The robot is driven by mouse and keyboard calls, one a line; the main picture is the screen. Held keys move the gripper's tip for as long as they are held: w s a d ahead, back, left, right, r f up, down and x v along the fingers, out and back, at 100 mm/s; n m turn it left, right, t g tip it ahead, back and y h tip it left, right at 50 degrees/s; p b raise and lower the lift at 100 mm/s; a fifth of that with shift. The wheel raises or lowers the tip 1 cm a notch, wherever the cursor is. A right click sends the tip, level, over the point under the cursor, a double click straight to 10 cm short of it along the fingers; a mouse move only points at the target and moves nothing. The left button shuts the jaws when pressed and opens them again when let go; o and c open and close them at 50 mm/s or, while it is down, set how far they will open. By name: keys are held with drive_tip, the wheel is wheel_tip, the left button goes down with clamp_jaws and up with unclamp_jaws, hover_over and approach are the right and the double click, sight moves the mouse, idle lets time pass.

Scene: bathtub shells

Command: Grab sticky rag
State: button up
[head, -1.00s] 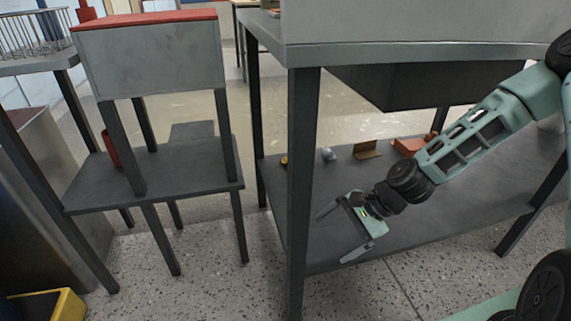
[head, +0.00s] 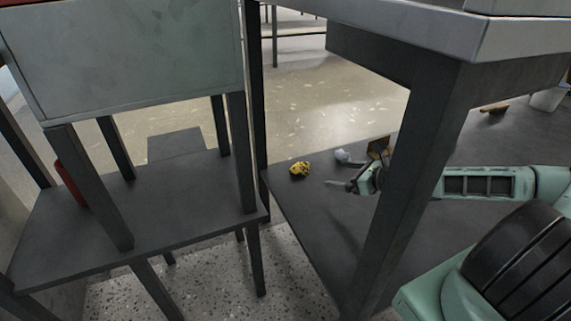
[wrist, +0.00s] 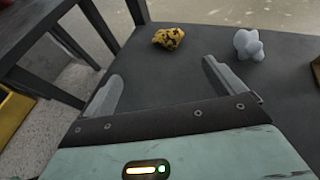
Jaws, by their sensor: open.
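A crumpled yellow rag with dark spots (head: 300,169) lies on the dark lower shelf (head: 310,215) near its left edge. In the wrist view the yellow rag (wrist: 168,38) lies beyond my fingertips, roughly between their directions and apart from them. My gripper (head: 345,186) is low over the shelf, to the right of the rag in the head view. In the wrist view my gripper (wrist: 160,75) is open, with nothing between its two fingers. Part of my arm is hidden behind the table leg.
A grey-white lumpy object (wrist: 248,45) lies right of the rag. A brown object (head: 379,148) stands just behind my gripper. A thick table leg (head: 405,190) stands in front of my arm. A smaller dark table (head: 150,215) stands at left.

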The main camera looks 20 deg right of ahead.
drive_tip(key=b, duration=0.6)
approach(303, 168)
drive_tip(key=x, duration=0.4)
drive_tip(key=shift+s+a, duration=0.1)
drive_tip(key=shift+a, duration=0.1)
drive_tip(key=shift+w+a+f+b, duration=0.2)
drive_tip(key=shift+w+b, duration=0.1)
drive_tip(key=shift+w, duration=0.2)
drive_tip(key=b+x, duration=0.4)
drive_tip(key=shift+w+d+f, duration=0.15)
drive_tip(key=shift+d+f, duration=0.1)
drive_tip(key=shift+f, duration=0.05)
drive_tip(key=shift+w+a, duration=0.15)
drive_tip(key=shift+w, duration=0.3)
drive_tip(key=c, duration=1)
